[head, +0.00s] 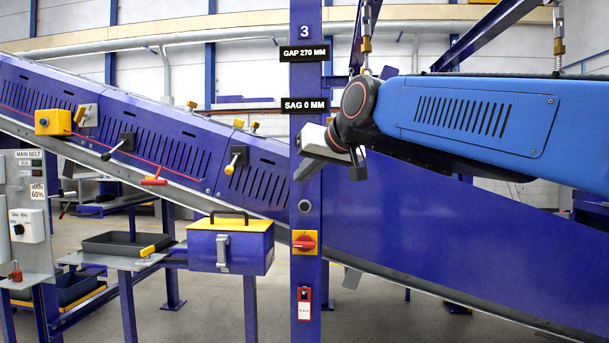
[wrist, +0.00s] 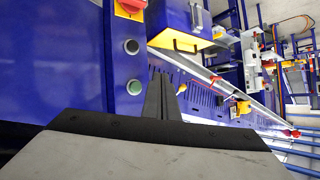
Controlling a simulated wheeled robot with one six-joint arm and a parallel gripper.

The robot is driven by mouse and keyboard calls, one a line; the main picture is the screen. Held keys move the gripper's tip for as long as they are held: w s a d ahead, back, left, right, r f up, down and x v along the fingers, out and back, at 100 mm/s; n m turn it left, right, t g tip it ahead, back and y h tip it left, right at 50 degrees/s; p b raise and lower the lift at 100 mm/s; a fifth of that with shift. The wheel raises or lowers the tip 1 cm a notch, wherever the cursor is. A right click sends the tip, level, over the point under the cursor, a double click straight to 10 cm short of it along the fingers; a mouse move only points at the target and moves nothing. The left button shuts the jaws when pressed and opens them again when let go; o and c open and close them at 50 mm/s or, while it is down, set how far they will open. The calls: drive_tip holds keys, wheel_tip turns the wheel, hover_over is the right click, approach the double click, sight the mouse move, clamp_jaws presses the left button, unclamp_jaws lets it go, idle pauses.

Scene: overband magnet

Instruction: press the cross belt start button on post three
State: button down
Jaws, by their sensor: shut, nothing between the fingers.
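Post three (head: 307,120) is a blue upright marked 3, with a dark round button (head: 305,206) low on its face. In the wrist view the post face (wrist: 85,55) carries that dark button (wrist: 131,46) in a pale ring, and a green button (wrist: 134,87) in a pale ring. My gripper (head: 303,173) is shut and empty in front of the post. In the wrist view its fingertips (wrist: 161,75) lie just right of the green button. Whether they touch the post cannot be told.
A red rotary switch on a yellow plate (head: 305,242) is below the dark button, and a red tag (head: 304,303) hangs lower. A blue box with a yellow lid (head: 231,245) stands left of the post. The sloping blue conveyor (head: 430,235) runs behind.

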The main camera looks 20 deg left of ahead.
drive_tip(key=shift+w+a, duration=0.2)
drive_tip(key=shift+w, duration=0.65)
drive_tip(key=shift+w+a, duration=0.2)
drive_tip(key=shift+w, duration=0.6)
drive_tip(key=shift+w+a, duration=0.2)
drive_tip(key=shift+w, duration=0.65)
drive_tip(key=shift+w, duration=0.15)
drive_tip(key=shift+w+a, duration=0.1)
drive_tip(key=shift+w, duration=0.15)
